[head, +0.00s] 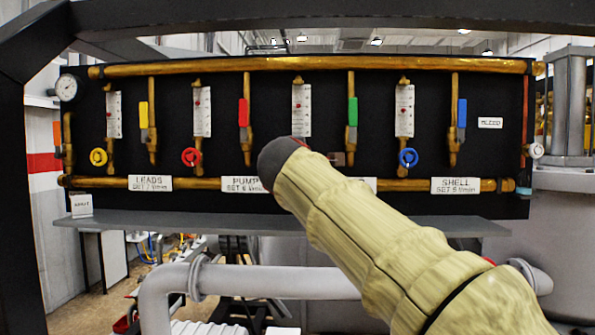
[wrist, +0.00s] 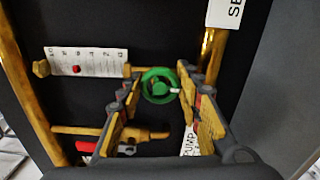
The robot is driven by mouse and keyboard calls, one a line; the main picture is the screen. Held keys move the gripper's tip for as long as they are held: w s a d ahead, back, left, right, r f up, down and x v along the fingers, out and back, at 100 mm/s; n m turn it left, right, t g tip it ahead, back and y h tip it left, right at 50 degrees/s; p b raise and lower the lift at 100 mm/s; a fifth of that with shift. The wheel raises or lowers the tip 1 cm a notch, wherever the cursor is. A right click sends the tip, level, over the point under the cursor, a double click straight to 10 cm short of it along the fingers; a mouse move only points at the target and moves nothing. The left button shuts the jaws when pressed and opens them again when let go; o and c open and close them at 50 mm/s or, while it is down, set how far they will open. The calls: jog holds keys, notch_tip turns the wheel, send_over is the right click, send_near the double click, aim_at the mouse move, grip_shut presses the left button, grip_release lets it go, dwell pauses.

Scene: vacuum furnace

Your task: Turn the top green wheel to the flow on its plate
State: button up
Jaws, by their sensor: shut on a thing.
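The green wheel (wrist: 158,86) shows in the wrist view, with a small pale mark on its right side. My gripper (wrist: 160,78) has one finger on each side of the wheel and is shut on it.
A yellow wheel (head: 98,157), red wheel (head: 190,157) and blue wheel (head: 409,158) sit on the same panel. A green lever (head: 352,111) and red lever (head: 243,112) flank the meter. A grey shelf (head: 200,225) runs below. A dark beam (head: 330,15) crosses the top.

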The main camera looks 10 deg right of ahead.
jog(key=m+b, duration=0.1)
jog(key=m, duration=0.1)
jog(key=m+b, duration=0.4)
jog(key=shift+f+m, duration=0.3)
jog(key=m+b, duration=0.2)
jog(key=m, duration=0.2)
jog(key=shift+w+m, duration=0.1)
jog(key=shift+m, duration=0.2)
jog(key=shift+b, duration=0.35)
jog(key=o, duration=1.2)
jog(key=shift+r, duration=0.15)
jog(key=shift+c, duration=0.2)
jog(key=v, duration=1.2)
